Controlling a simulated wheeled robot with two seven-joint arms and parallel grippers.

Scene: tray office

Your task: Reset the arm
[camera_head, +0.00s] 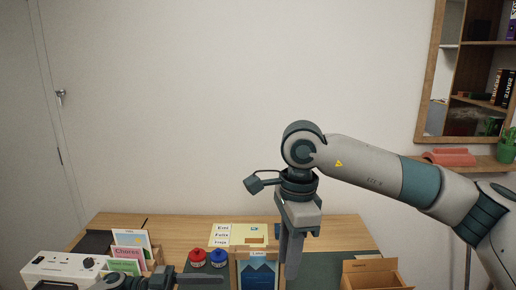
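My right arm reaches in from the right, bent at a raised wrist. Its gripper (291,262) points straight down over the table (340,230), in front of a blue picture card in a wooden holder (243,270). Its fingers overlap in this view, so I cannot tell whether they are apart, and I see nothing held. My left gripper (205,279) shows only as dark parts at the bottom edge, below the red button (197,257) and the blue button (219,257). Its fingertips are not clear.
An open cardboard box (372,275) stands at the table's right. Colored cards (127,252) stand in a holder at the left, near a white device (62,267). Labelled papers (222,236) lie at the back. A shelf (470,157) hangs on the right wall.

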